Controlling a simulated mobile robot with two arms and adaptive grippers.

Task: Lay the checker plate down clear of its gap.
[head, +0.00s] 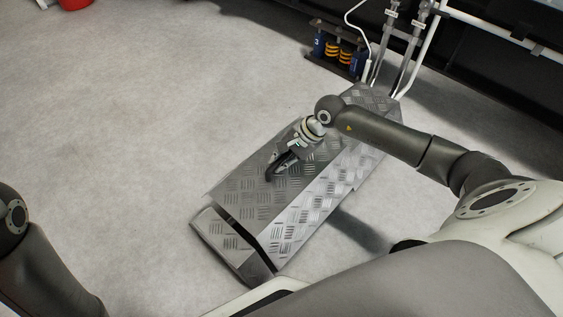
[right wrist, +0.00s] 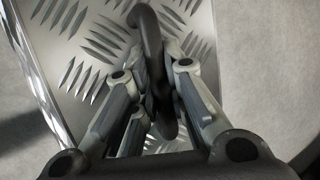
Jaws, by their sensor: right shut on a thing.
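The checker plate (head: 240,190) is a grey metal sheet with a raised tread pattern and a dark handle (head: 271,171). My right gripper (head: 282,163) is shut on that handle, above the plate. In the right wrist view the handle (right wrist: 150,50) stands between the fingers, with the plate's tread (right wrist: 85,55) behind it. The plate lies over or just above the raised checkered cover run (head: 300,215). Part of a dark gap (head: 233,217) shows by the plate's near edge; the rest is hidden. I cannot tell whether the plate touches the run. My left gripper is out of view.
The bare concrete floor (head: 110,130) to the left is wide and clear. At the far end stand pipes (head: 405,45) and a small rack with blue and orange parts (head: 338,48). A red bucket (head: 75,3) is at the top left.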

